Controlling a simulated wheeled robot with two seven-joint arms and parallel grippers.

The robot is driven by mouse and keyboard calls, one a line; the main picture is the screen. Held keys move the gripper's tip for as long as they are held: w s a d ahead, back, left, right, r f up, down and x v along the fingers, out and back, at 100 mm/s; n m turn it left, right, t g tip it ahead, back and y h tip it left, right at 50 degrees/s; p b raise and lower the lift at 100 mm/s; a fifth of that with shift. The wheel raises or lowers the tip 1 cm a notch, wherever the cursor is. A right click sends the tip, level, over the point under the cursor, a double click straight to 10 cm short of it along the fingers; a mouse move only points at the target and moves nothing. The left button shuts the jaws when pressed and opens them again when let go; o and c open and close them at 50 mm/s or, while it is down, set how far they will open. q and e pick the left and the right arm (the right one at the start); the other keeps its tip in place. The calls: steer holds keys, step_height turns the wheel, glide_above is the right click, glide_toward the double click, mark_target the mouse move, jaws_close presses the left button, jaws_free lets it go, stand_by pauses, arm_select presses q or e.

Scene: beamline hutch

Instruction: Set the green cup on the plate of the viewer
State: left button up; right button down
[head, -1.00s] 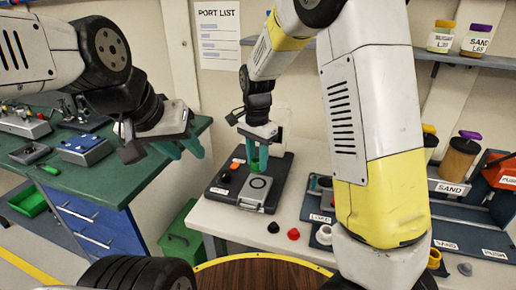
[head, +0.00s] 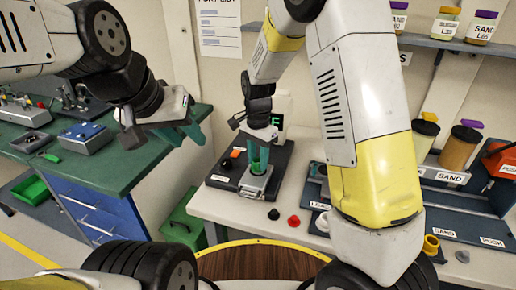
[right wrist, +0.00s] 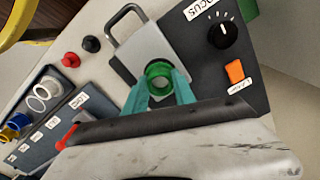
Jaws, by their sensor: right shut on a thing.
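The viewer (head: 222,183) is a dark box with a knob and an orange switch (right wrist: 235,72). Its grey metal plate (head: 256,183) has a handle loop and a dark ring mark, seen from above in the right wrist view (right wrist: 125,60). My right gripper (head: 258,160) points down over the plate, its teal fingers shut on the green cup (right wrist: 158,72). The cup is upright over the ring mark, at or just above the plate; contact cannot be told. In the head view the fingers mostly hide it. My left gripper (head: 180,133) is empty, its fingers apart, off to the left.
A black cap (head: 273,214) and a red cap (head: 293,221) lie in front of the viewer. To the right are a labelled tray (head: 455,222) and jars (head: 460,148). A green bench (head: 100,170) with blue drawers stands at the left.

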steer(key=shift+f, duration=0.55)
stand_by(0.4)
steer(key=c, duration=0.9)
jaws_free()
steer(key=shift+c, duration=0.2)
steer(key=shift+r, duration=0.1)
step_height(320, 180, up, 8)
steer(key=shift+d+f, duration=0.1)
steer(key=shift+d, duration=0.05)
steer(key=s+d+r+n+t+y, duration=0.1)
steer(key=s+d+r+n+t, duration=0.2)
steer(key=s+d+r, duration=0.4)
steer(key=s+d+r+n+t+y, duration=0.1)
steer(key=s+d+r+n+t, duration=0.2)
steer(key=s, duration=0.9)
steer(key=d+r+n, duration=0.2)
steer(key=d+r, duration=0.2)
steer(key=shift+s+n, duration=0.25)
steer(key=shift+n, duration=0.15)
